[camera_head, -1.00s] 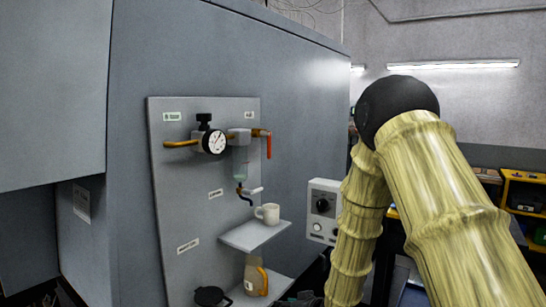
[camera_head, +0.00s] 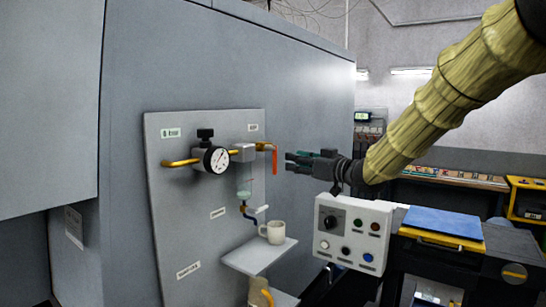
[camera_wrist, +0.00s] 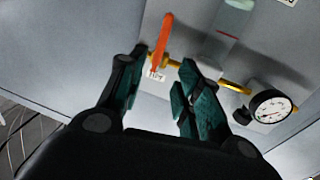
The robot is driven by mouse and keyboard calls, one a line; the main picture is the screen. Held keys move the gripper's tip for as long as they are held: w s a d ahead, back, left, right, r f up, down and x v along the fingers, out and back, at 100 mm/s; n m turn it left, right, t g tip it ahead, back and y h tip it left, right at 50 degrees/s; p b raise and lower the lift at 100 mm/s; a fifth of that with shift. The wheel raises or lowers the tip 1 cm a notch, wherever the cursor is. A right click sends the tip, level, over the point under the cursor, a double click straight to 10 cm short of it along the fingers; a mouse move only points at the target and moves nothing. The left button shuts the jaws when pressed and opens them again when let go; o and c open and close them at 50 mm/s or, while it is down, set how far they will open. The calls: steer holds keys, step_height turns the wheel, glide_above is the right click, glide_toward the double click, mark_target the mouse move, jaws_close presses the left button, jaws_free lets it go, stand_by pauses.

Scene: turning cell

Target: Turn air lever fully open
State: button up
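The air lever is a red-orange handle (camera_head: 275,161) on the brass pipe at the upper right of the grey panel. It hangs straight down in the head view. In the wrist view the lever (camera_wrist: 162,42) shows beyond and between my fingertips. My gripper (camera_head: 291,162) is just to the right of the lever in the head view, its fingers pointing left at it. The gripper also shows in the wrist view (camera_wrist: 158,75), with green-padded fingers spread apart and nothing between them. Whether a finger touches the lever cannot be told.
A round gauge (camera_head: 217,160) and a clear bowl (camera_head: 244,184) sit left of the lever. A white mug (camera_head: 273,232) stands on a shelf (camera_head: 258,257) below. A white control box (camera_head: 352,234) with knob and buttons stands under my gripper. The panel (camera_head: 190,225) backs the lever.

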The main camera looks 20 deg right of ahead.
mark_target(276, 157)
steer(key=p+x, duration=0.3)
steer(key=x, duration=0.7)
steer(key=shift+w+d, duration=0.1)
steer(key=shift+w, duration=0.05)
jaws_close()
